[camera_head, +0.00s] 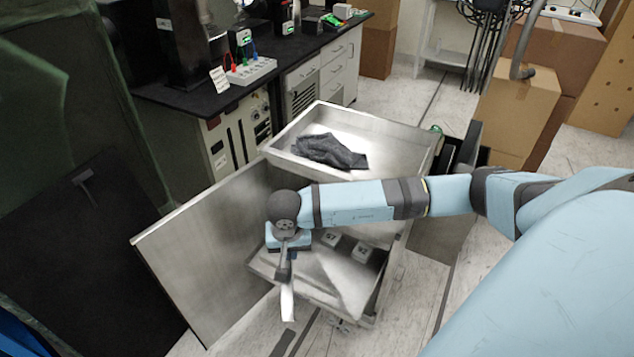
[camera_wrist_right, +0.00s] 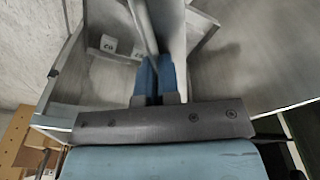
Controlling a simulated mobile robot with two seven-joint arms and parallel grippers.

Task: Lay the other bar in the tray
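My right gripper (camera_head: 284,268) is above the front of the lower tray (camera_head: 340,303) of a metal cabinet. Its blue fingers (camera_wrist_right: 155,82) are close together on a silver metal bar (camera_head: 287,303), which hangs down from them past the tray's front left area. The bar (camera_wrist_right: 172,30) also shows beyond the fingertips in the right wrist view. Two small white labelled blocks (camera_head: 361,251) sit in the lower tray, partly behind my arm. No second bar can be made out. My left gripper is not in view.
The upper tray (camera_head: 405,137) holds a dark crumpled cloth (camera_head: 328,151). An open metal door panel (camera_head: 205,260) stands left of the lower tray. A black-topped bench (camera_head: 265,78) with instruments is behind. Cardboard boxes (camera_head: 517,108) stand at the right.

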